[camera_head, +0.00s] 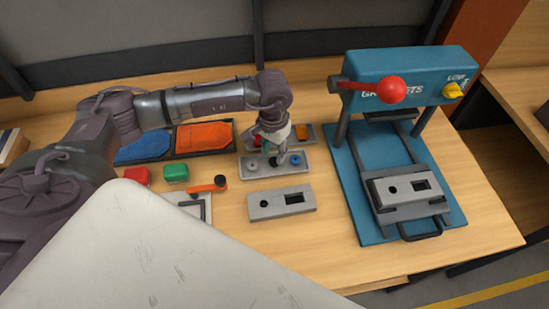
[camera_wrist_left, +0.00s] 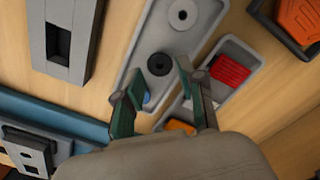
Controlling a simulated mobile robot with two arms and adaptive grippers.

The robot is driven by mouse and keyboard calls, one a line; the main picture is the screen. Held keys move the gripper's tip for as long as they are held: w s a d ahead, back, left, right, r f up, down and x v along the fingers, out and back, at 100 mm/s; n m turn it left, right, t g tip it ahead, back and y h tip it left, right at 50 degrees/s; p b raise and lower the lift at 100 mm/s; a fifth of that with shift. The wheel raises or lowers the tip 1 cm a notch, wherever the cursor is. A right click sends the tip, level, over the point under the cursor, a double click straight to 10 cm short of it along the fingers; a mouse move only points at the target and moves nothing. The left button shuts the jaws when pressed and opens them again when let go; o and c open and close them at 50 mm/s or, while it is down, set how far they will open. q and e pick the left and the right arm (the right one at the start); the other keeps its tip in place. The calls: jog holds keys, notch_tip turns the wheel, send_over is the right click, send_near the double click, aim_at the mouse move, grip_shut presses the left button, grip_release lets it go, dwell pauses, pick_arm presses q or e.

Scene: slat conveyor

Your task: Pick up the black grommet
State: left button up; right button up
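The black grommet (camera_wrist_left: 160,64) lies in a grey tray (camera_wrist_left: 136,62) between a white-grey grommet (camera_wrist_left: 182,14) and a blue one (camera_head: 295,159), which the fingers partly hide in the left wrist view. In the head view the tray (camera_head: 262,174) lies at the middle of the table, and my gripper largely covers its centre. My left gripper (camera_head: 275,152) points down over the middle of the tray. In the left wrist view its fingers (camera_wrist_left: 160,76) are apart, with the black grommet just beyond and between the tips. Nothing is held. My right gripper is not in view.
Behind the tray is another tray with red (camera_wrist_left: 229,70) and orange (camera_wrist_left: 180,126) pieces. A grey block with openings (camera_head: 281,202) lies in front. A blue press (camera_head: 372,240) stands to the right. Blue (camera_head: 142,149) and orange (camera_head: 204,137) bins lie to the left.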

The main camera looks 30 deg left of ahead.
aim_at(274, 161)
pick_arm(q)
notch_tip(274, 161, down, 3)
jog(key=shift+s+d+f+p, duration=0.1)
jog(key=shift+p, duration=0.55)
jog(key=shift+f, duration=0.25)
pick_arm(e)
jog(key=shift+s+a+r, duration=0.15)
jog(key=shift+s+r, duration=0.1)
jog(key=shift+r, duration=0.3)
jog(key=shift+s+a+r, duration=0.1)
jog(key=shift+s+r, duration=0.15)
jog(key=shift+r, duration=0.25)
pick_arm(q)
jog(key=c, duration=0.4)
jog(key=shift+r, duration=0.15)
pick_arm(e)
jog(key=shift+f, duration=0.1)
